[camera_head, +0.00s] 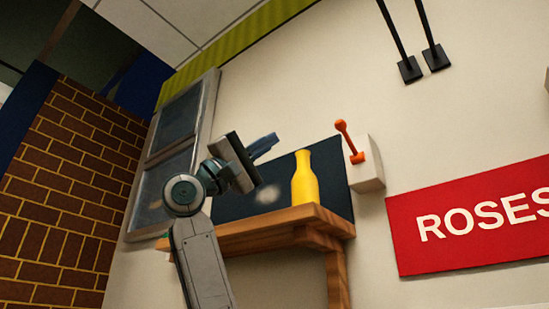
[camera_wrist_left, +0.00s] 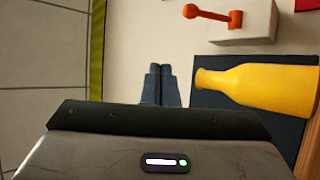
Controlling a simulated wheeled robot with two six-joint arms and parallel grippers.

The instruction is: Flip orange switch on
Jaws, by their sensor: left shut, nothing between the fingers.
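The orange switch (camera_head: 350,142) is a lever with a round knob on a pale box (camera_head: 368,170) fixed to the wall. In the head view its lever points up and slightly left. The switch also shows at the top of the left wrist view (camera_wrist_left: 212,15). My left gripper (camera_head: 272,142) is shut and empty, to the left of the switch at about the same height in the head view, and apart from it. Its closed fingers also show in the left wrist view (camera_wrist_left: 160,86). My right gripper is out of view.
A yellow bottle (camera_head: 305,180) stands on a wooden shelf (camera_head: 265,222) between my left gripper and the switch in the head view. A dark panel (camera_head: 335,178) is behind it. A red ROSES sign (camera_head: 415,250) hangs to the right.

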